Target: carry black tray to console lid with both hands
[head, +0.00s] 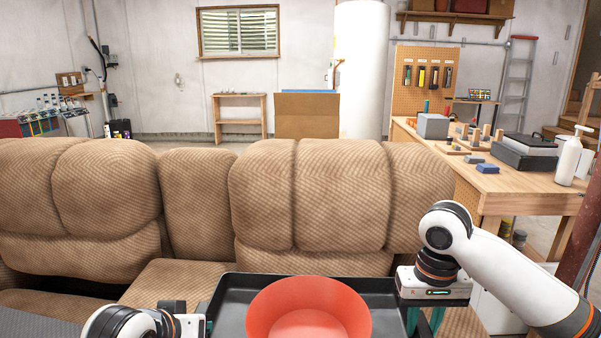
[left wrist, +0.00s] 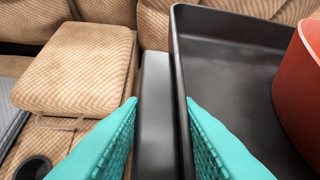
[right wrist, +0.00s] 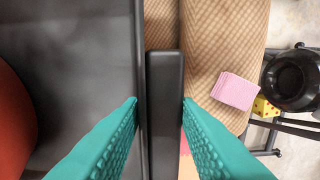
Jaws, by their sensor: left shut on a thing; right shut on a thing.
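The black tray (head: 235,290) is at the bottom middle of the head view with a red bowl (head: 308,308) in it. My left gripper (left wrist: 162,105) is shut on the tray's left handle in the left wrist view. My right gripper (right wrist: 163,105) is shut on the right handle in the right wrist view; its teal fingers also show in the head view (head: 425,320). A tan padded block (left wrist: 78,70), which looks like the console lid, lies left of the tray, beside a dark cup holder (left wrist: 35,168). The tray's near edge is hidden in the head view.
The tan recliner sofa (head: 310,200) stretches across the front, its backs rising beyond the tray. A wooden workbench (head: 520,190) with tools and a white bottle (head: 568,160) stands at right. A pink block (right wrist: 236,91) and a black round object (right wrist: 290,80) lie right of the tray.

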